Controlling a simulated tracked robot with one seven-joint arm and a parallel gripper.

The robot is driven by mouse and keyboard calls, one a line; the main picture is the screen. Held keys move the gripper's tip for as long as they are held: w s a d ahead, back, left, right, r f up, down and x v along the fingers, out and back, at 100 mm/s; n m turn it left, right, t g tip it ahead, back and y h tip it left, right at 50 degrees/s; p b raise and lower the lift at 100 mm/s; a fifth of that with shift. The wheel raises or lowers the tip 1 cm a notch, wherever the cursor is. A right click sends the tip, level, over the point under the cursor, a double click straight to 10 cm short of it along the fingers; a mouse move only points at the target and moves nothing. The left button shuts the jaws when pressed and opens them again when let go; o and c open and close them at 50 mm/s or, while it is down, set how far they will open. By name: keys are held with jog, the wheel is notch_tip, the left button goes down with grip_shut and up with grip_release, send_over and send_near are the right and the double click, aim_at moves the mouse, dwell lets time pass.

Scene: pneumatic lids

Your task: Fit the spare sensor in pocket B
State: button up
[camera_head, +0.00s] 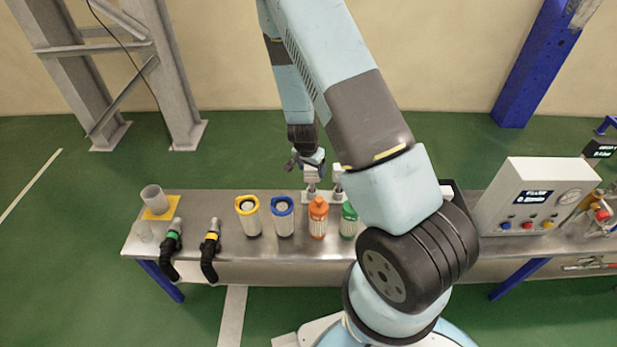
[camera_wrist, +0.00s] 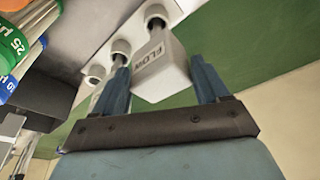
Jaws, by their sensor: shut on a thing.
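My gripper (camera_wrist: 160,72) is shut on a white sensor block (camera_wrist: 163,68) marked FLOW, with a blue finger on each side. A grey stem runs from the block to a round collar (camera_wrist: 155,14) on a white strip-like holder (camera_wrist: 92,50). The stem appears to meet this collar; how deep it sits I cannot tell. Two more collars (camera_wrist: 120,47) are in the row, partly behind the left finger. No pocket letters are readable. In the head view my gripper (camera_head: 312,163) is low over the bench's back edge, beside another white block on a stem (camera_head: 338,172).
A control box (camera_head: 530,198) stands at right. My arm hides part of the bench.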

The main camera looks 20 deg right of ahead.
jog(key=shift+d+v, duration=0.1)
jog(key=shift+v, duration=0.55)
jog(key=shift+d+v, duration=0.15)
jog(key=shift+v, duration=0.55)
jog(key=w+d+v, duration=0.1)
jog(key=v, duration=0.9)
jog(key=shift+w+d+r, duration=0.3)
jog(key=shift+w+d, duration=0.05)
jog(key=shift+d, duration=0.05)
dwell(0.4)
